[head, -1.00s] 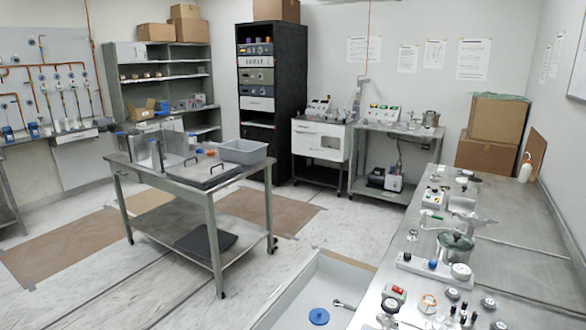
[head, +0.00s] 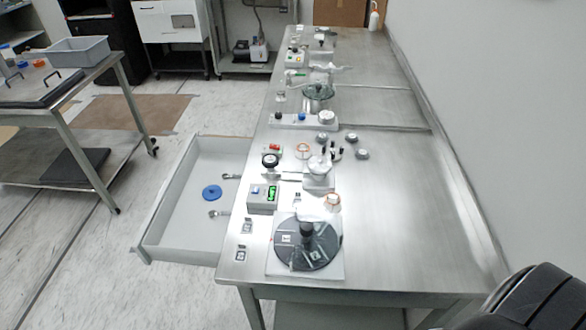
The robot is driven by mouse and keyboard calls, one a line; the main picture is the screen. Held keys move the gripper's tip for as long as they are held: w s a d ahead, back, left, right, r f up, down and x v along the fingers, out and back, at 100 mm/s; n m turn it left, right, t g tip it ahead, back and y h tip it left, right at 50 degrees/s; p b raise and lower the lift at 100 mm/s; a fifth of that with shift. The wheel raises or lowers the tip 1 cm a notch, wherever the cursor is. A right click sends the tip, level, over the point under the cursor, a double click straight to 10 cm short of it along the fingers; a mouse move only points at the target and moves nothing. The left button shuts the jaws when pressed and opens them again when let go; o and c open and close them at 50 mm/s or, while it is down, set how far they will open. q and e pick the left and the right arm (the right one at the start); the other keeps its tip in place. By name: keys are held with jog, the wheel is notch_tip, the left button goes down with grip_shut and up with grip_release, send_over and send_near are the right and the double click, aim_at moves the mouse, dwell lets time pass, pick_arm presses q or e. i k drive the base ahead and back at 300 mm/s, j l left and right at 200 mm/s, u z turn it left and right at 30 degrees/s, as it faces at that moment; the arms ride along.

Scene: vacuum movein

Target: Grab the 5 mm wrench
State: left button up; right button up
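Two small metal wrenches lie in the open drawer in the head view, near its right side by the bench edge. One wrench (head: 229,177) is farther back and the other wrench (head: 217,213) is nearer. Each is partly hidden by the bench top, and I cannot read a size on either. The grey-white drawer (head: 170,222) is pulled out to the left of the bench. A blue disc (head: 211,192) lies in it, left of the wrenches. Neither of my grippers shows clearly; only a dark part of what looks like my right arm is at the lower right.
A cart (head: 60,110) with a grey bin (head: 77,51) stands left, with open floor between.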

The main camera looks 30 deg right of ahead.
aim_at(226, 212)
jog(key=i+j+z, duration=0.1)
jog(key=z, duration=0.7)
jog(key=i+j+z, duration=0.25)
jog(key=j, duration=0.25)
jog(key=j+z, duration=0.25)
jog(key=j, duration=0.25)
jog(key=i+j+z, duration=0.1)
jog(key=j+z, duration=0.15)
jog(key=j, duration=0.95)
jog(key=i+j+z, duration=0.1)
jog(key=z, duration=0.75)
